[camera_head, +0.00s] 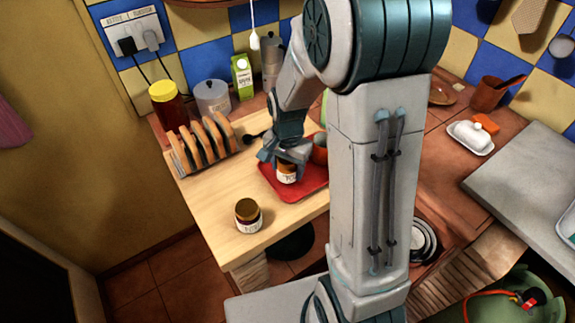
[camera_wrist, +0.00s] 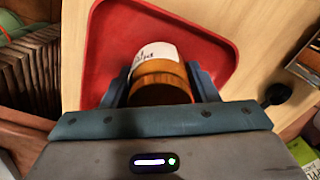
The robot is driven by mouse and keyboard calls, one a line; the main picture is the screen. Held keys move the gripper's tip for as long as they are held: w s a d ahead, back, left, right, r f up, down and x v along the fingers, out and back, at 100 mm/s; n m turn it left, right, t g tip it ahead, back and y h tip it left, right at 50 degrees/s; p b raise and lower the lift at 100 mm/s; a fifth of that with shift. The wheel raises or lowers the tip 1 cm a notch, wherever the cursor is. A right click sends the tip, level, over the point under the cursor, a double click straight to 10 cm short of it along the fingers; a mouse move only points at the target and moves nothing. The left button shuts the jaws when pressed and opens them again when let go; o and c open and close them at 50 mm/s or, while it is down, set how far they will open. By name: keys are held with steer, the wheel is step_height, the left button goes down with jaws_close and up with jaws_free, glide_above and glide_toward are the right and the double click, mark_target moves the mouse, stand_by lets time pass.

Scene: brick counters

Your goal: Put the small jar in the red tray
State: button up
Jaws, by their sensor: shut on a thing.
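My gripper (camera_head: 287,158) is shut on a small jar (camera_head: 286,175) with a white label and brown lid. The jar is over the red tray (camera_head: 312,188), within its outline; whether it touches the tray floor I cannot tell. In the wrist view the jar (camera_wrist: 158,80) sits between the two fingers (camera_wrist: 160,92), lid towards me, with the red tray (camera_wrist: 110,55) behind it.
An orange-red mug (camera_head: 320,150) stands at the tray's back right, partly hidden by my arm. A toast rack (camera_head: 207,143) with bread is left of the tray. A yellow-lidded jar (camera_head: 168,104), a clear canister (camera_head: 213,98) and a green carton (camera_head: 242,77) stand behind.

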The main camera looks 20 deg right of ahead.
steer(key=shift+f, duration=0.15)
steer(key=o, duration=1.2)
step_height(320, 180, up, 12)
steer(key=shift+r, duration=0.15)
steer(key=shift+s+r, duration=0.25)
steer(key=shift+s, duration=0.1)
steer(key=s+r+n+t, duration=0.3)
steer(key=s+n, duration=0.6)
steer(key=s, duration=0.4)
steer(key=shift+s+d, duration=0.25)
steer(key=shift+s, duration=0.05)
